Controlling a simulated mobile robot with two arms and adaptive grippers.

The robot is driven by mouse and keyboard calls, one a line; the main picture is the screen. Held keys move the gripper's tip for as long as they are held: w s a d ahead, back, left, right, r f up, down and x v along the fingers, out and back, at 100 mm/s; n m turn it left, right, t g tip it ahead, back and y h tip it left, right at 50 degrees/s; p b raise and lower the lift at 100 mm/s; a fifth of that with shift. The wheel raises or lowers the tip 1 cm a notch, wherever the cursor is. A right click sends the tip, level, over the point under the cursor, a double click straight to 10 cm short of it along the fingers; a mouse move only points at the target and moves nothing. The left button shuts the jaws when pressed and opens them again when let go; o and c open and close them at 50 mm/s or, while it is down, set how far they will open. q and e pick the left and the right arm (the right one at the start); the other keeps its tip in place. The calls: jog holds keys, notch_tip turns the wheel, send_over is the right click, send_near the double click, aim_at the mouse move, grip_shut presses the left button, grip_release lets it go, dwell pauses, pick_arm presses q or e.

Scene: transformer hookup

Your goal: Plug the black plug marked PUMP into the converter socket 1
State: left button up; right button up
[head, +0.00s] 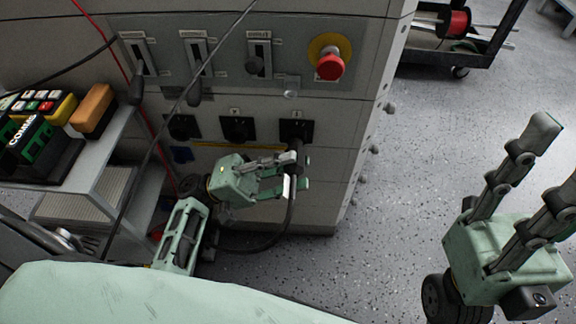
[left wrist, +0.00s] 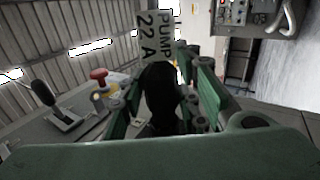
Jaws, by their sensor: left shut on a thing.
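The black plug (head: 299,157) is held by my left gripper (head: 292,172) just in front of and below the rightmost socket, marked 1 (head: 296,131). I cannot tell whether it touches the socket. In the left wrist view the black plug (left wrist: 162,95) sits between the green fingers of the left gripper (left wrist: 165,85), and its tag (left wrist: 157,33) reads PUMP 22 A. The black cable (head: 290,215) hangs from the plug and curves down left. My right gripper (head: 555,160) is open and empty at the right, far from the cabinet.
Two more sockets (head: 238,129) (head: 183,127) are to the left on the grey cabinet (head: 340,190). Above are levers (head: 259,55) and a red emergency button (head: 330,65). A shelf (head: 100,150) with devices stands left. A thin cable (head: 190,90) crosses the view.

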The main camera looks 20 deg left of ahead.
pick_arm(q)
jog(key=shift+w+a+r+b, duration=0.1)
jog(key=shift+w+a+b, duration=0.1)
jog(key=shift+w+b, duration=0.25)
jog(key=shift+w+a+b, duration=0.15)
jog(key=shift+w+b, duration=0.1)
jog(key=shift+w, duration=0.4)
dwell(0.9)
jog(key=o, duration=1.2)
jog(key=shift+c, duration=0.2)
jog(key=c, duration=0.4)
jog(key=shift+s+d, duration=0.15)
jog(key=shift+s, duration=0.15)
jog(key=c, duration=0.9)
